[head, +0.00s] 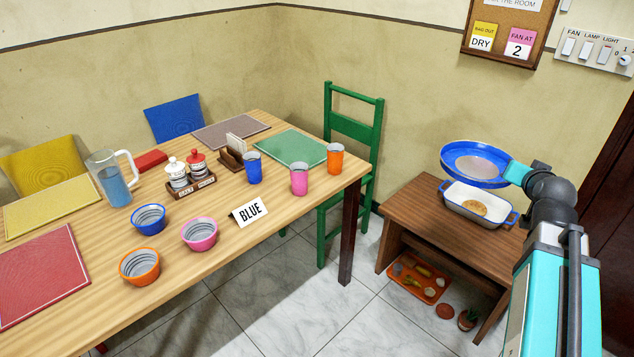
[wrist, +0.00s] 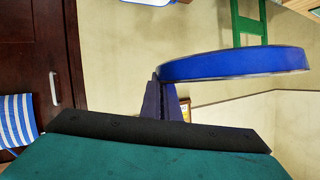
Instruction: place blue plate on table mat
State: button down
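The blue plate (head: 475,148) with a pale centre is in my gripper (head: 512,172), tilted, above the small wooden side table at the right. In the wrist view the plate (wrist: 235,65) shows nearly edge-on, its rim at the dark fingers (wrist: 160,100). My gripper looks shut on the rim. Several mats lie on the dining table: a green mat (head: 290,147), a grey-brown mat (head: 230,131), a yellow mat (head: 48,207) and a red mat (head: 40,275). All show bare.
On the dining table (head: 300,222) stand cups, bowls, a jug (head: 113,180), a condiment rack and a "BLUE" sign (head: 249,212). A green chair (head: 352,150) stands at its right end. A white-blue dish (head: 480,205) with food sits on the side table (head: 425,215) below the plate.

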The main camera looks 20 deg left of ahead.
aim_at(38, 268)
jog(key=i, duration=1.35)
